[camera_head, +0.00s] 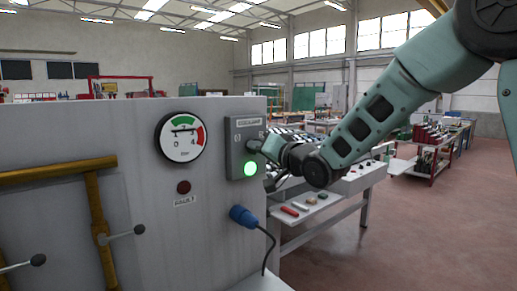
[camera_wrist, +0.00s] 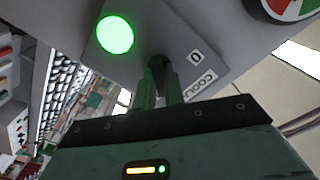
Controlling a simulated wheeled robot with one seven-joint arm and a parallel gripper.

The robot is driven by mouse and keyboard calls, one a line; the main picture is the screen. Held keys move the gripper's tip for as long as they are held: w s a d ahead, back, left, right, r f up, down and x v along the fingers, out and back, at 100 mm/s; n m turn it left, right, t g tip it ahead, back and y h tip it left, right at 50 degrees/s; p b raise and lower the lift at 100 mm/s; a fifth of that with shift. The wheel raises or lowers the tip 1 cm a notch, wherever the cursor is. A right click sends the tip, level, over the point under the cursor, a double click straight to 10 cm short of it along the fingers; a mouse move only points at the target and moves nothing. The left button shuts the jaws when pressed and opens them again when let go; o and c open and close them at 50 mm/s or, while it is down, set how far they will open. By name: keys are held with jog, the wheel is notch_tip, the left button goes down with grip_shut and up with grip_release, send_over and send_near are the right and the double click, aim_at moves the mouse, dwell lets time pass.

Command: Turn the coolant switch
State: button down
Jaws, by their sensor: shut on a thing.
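The coolant switch box (camera_head: 236,165) is a grey plate on the machine's front panel, with a label at its top, position marks and a lit green lamp (camera_head: 250,168) low on it. My gripper (camera_head: 258,145) is at the right side of the box. In the wrist view, my gripper (camera_wrist: 160,88) has its two fingers close together on the dark switch knob (camera_wrist: 158,64). The fingers hide most of the knob. A "0" mark and part of the label show beside it, and the green lamp (camera_wrist: 115,35) glows at upper left.
A pressure gauge (camera_head: 181,137) is left of the box, with a dark fault lamp (camera_head: 183,187) below it. A blue plug (camera_head: 243,216) with a cable sticks out under the box. Brass pipes (camera_head: 95,205) with levers are at far left. A workbench (camera_head: 345,182) stands behind my arm.

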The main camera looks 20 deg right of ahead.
jog(key=shift+f+m, duration=0.1)
jog(key=shift+m, duration=0.3)
jog(key=c, duration=1.5)
grip_release()
jog(key=shift+s, duration=0.1)
jog(key=b+v, duration=0.3)
jog(key=v, duration=1.4)
jog(key=shift+s, duration=0.15)
